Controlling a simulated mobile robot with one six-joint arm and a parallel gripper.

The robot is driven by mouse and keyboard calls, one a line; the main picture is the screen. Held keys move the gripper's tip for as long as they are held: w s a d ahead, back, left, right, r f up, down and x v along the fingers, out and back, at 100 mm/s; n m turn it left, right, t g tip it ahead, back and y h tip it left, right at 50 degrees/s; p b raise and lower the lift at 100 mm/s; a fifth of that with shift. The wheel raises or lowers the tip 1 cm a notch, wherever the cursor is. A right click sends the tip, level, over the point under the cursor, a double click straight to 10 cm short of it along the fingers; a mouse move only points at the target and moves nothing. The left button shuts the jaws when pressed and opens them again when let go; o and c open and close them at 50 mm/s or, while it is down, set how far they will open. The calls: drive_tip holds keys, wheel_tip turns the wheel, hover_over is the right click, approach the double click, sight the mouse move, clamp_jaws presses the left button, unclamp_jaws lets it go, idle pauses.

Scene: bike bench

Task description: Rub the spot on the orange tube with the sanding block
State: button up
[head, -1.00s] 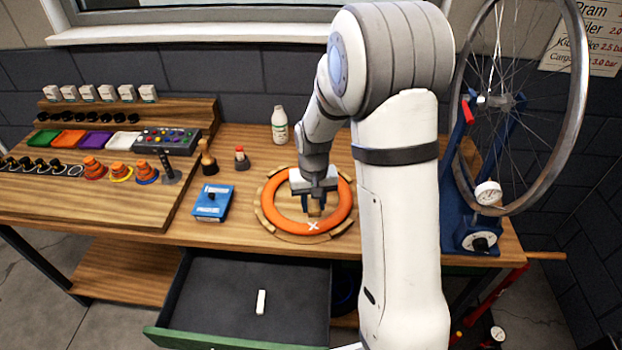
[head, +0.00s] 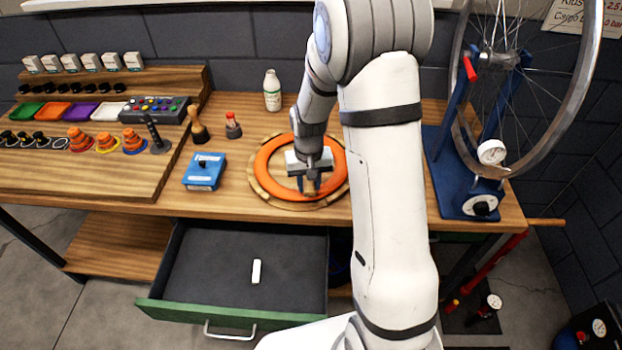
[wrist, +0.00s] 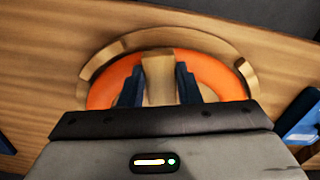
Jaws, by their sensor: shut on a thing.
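The orange tube (head: 264,168) lies as a ring on a round wooden holder (head: 262,190) on the bench. My gripper (head: 311,184) is shut on the tan sanding block (wrist: 158,78), which sits between its two dark blue fingers in the wrist view. The gripper points down over the front right part of the tube. The block's lower end is at or just above the tube; I cannot tell whether it touches. The white cross-shaped spot is not visible now; the gripper and block cover that area in the head view.
A blue box (head: 204,171) stands left of the tube, with a white bottle (head: 272,91) and a small red-capped bottle (head: 233,126) behind. A wheel stand (head: 470,199) is at the right. An open drawer (head: 200,262) with a white piece (head: 256,271) juts out below.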

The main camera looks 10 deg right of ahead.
drive_tip(key=shift+f+b, duration=0.3)
drive_tip(key=shift+f, duration=0.15)
idle(0.6)
drive_tip(key=shift+s+d+r, duration=0.1)
drive_tip(key=shift+d, duration=0.6)
drive_tip(key=shift+a, duration=0.15)
drive_tip(key=shift+a, duration=1.3)
drive_tip(key=shift+d, duration=0.1)
drive_tip(key=shift+s+d+f+b, duration=0.15)
drive_tip(key=shift+d+b, duration=0.3)
drive_tip(key=shift+d, duration=0.9)
drive_tip(key=shift+f, duration=0.1)
